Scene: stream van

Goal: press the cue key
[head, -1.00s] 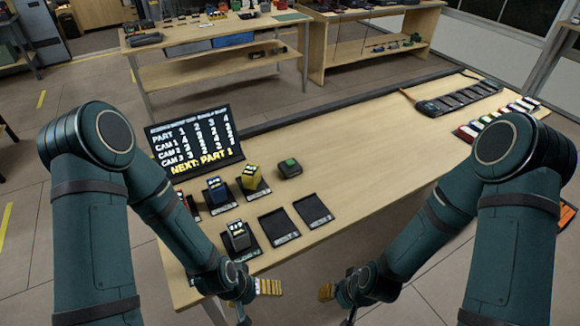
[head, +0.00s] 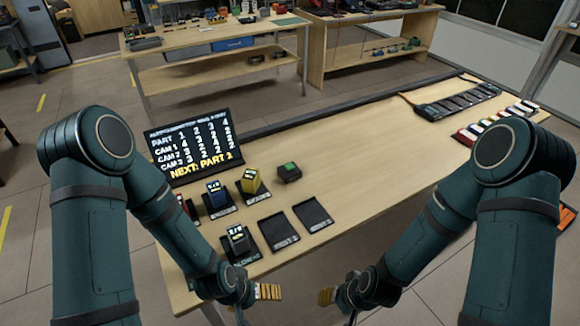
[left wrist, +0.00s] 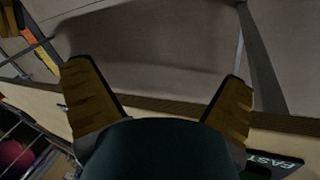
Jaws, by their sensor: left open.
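The cue key is probably the small dark box with a green button (head: 289,172) on the table, right of the yellow battery-like block; its label is not readable. The black screen (head: 195,146) shows a table of part and cam numbers, with a yellow bottom line ending in PART 2. My left gripper (head: 268,292) is low at the table's near edge, well short of the box. In the left wrist view its two yellow fingers (left wrist: 160,85) are apart with nothing between them. My right gripper (head: 327,296) is off the near edge, its finger opening unclear.
Several dark trays stand on the near table; yellow (head: 250,181), blue (head: 215,194) and grey (head: 238,240) blocks sit on some. Two trays (head: 313,214) (head: 278,230) are empty. A slotted black rack (head: 458,106) and coloured blocks (head: 495,122) are far right. The table's middle is clear.

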